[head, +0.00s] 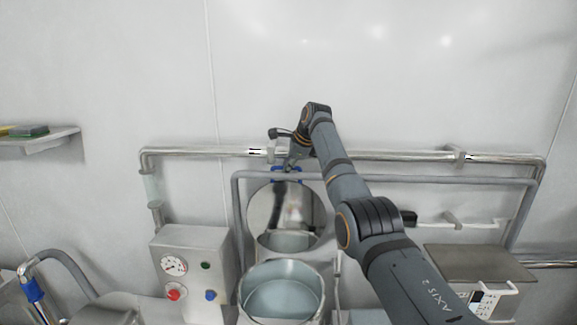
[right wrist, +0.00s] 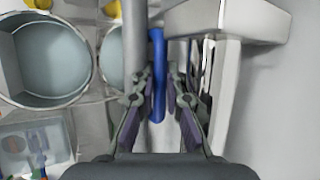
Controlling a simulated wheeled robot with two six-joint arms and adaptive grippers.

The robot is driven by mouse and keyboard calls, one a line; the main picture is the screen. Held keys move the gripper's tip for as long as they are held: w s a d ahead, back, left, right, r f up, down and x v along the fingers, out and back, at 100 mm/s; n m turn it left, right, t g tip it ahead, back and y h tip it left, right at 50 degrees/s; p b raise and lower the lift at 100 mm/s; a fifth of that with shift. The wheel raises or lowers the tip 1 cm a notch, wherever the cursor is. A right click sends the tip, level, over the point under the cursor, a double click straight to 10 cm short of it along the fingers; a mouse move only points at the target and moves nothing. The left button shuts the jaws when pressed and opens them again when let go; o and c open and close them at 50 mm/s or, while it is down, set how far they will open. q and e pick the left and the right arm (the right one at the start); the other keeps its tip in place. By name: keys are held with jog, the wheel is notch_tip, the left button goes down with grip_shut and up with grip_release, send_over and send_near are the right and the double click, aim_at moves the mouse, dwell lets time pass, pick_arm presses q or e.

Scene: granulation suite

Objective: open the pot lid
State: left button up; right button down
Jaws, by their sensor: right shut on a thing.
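The steel pot (head: 281,296) stands at the bottom centre of the head view with its mouth uncovered. It also shows at the upper left of the right wrist view (right wrist: 48,62). The round, mirror-like lid (head: 262,212) stands upright behind the pot, tipped back towards the wall. Its blue handle (head: 277,170) is at its top edge. My right gripper (head: 292,163) is at this handle, shut on it. In the right wrist view the blue handle (right wrist: 157,70) lies between the two fingers. My left gripper is not in view.
Steel pipes (head: 400,156) run along the wall close behind my right gripper. A control box (head: 193,262) with a gauge and buttons stands left of the pot. A grey box (head: 480,262) stands at the right. A shelf (head: 45,143) is at the far left.

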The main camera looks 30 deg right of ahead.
jog(key=shift+s+f, duration=0.2)
jog(key=shift+f, duration=0.25)
jog(key=c, duration=1.7)
grip_release()
jog(key=o, duration=0.3)
jog(key=shift+w, duration=0.2)
jog(key=shift+o, duration=0.2)
jog(key=shift+r, duration=0.1)
jog(key=shift+r, duration=0.1)
jog(key=shift+s+r, duration=0.1)
jog(key=shift+r, duration=0.1)
jog(key=v, duration=1.1)
jog(key=shift+s+d+r, duration=0.1)
jog(key=shift+r, duration=0.05)
